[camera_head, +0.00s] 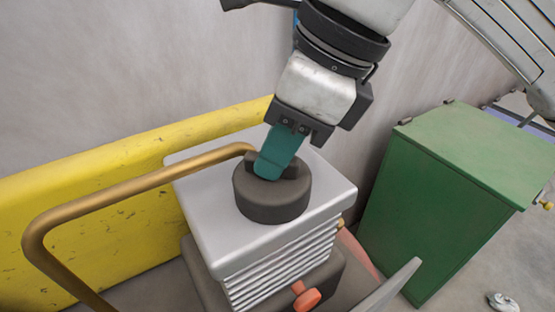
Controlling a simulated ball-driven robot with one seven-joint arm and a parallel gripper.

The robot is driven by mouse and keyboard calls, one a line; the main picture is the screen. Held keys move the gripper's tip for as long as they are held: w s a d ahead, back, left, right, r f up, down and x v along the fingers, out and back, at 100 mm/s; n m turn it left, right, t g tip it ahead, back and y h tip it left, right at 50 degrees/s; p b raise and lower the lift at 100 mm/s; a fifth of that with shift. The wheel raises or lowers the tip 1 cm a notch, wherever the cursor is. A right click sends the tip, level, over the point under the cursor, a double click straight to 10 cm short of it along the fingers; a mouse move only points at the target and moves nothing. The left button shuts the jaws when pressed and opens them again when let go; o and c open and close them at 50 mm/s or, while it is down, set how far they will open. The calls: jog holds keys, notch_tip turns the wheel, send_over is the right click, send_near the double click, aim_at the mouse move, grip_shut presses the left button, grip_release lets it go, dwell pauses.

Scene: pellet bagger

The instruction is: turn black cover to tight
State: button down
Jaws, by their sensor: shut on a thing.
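The black cover (271,202) is a round dark cap with a raised grip bar across its top. It sits on top of a light grey box (207,215) with ribbed sides. My gripper (270,168) comes down from above with teal fingers. It is shut on the cover's raised bar. The fingers hide part of the bar, and the far finger is mostly hidden. I cannot tell from this view how tight the cover is.
A brass-coloured rail (125,187) curves around the box's left side and ends near the cover. A yellow barrier (90,190) stands behind. A green cabinet (445,190) is at the right. An orange knob (307,299) sits low in front.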

jog(key=m+t+b, duration=0.1)
jog(key=m+b, duration=0.1)
jog(key=m+t+h+b, duration=0.1)
jog(key=m+b, duration=0.1)
jog(key=m, duration=0.1)
jog(key=shift+s+f+m, duration=0.1)
jog(key=shift+f+m, duration=0.05)
jog(key=shift+m, duration=0.15)
jog(key=shift+a+m+t+h+b, duration=0.15)
jog(key=shift+m+t+h+b, duration=0.35)
jog(key=shift+m+b, duration=1.05)
jog(key=shift+r+m, duration=0.2)
jog(key=shift+m, duration=0.15)
jog(key=c, duration=1.1)
grip_release()
jog(key=shift+s, duration=0.1)
jog(key=p+v, duration=0.1)
jog(key=v, duration=0.9)
jog(key=shift+s+r, duration=0.1)
jog(key=shift+r, duration=0.25)
